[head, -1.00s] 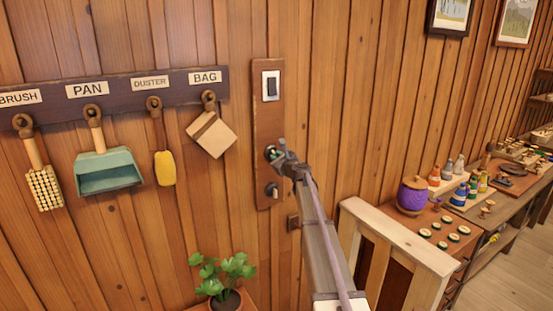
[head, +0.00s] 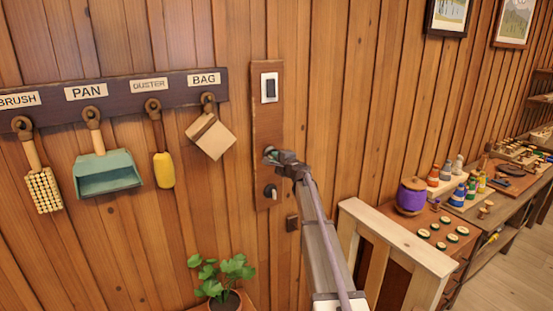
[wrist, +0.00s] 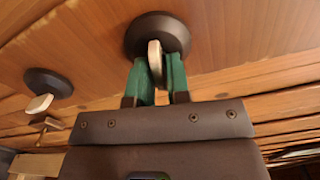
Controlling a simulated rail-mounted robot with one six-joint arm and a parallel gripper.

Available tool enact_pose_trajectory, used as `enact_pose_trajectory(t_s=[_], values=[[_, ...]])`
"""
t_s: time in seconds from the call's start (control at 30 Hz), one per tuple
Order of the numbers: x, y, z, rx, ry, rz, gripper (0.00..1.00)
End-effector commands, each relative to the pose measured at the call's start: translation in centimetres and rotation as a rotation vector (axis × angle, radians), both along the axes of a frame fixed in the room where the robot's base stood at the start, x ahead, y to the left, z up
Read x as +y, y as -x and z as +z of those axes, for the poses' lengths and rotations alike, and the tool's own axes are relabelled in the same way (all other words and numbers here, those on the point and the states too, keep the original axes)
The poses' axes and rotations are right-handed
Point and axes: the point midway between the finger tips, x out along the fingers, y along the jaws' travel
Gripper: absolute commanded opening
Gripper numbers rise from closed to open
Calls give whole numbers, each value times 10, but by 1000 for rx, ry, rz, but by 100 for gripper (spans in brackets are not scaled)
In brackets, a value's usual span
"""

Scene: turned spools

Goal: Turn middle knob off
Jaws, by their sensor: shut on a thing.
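The middle knob (wrist: 155,50) has a round dark base and a pale flat grip. In the wrist view, the green fingertips of my gripper (wrist: 157,66) stand on both sides of that grip and are shut on it. The grip points toward my gripper, nearly upright in that view. In the head view my gripper (head: 271,156) is at the middle of the brown wall panel (head: 261,125) and hides most of this knob. The lower knob (head: 271,191) is just below, and it also shows at the left in the wrist view (wrist: 45,92).
A dark rocker switch (head: 269,88) on a white plate is at the panel's top. A brush, pan, duster and bag hang from a rack (head: 130,88) at the left. A potted plant (head: 222,278) stands below. A wooden rail (head: 395,235) is at the right.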

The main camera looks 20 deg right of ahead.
Motion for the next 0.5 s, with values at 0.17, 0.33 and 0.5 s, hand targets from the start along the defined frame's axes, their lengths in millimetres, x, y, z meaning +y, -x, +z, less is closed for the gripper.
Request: enact_pose_trajectory(t_s=[0.17, 0.33, 0.5], values=[[0, 1, 1, -10, 104, 1, 0], [0, 1, 1, -17, 169, 1, 0], [0, 1, 1, -20, 199, 1, 0]])
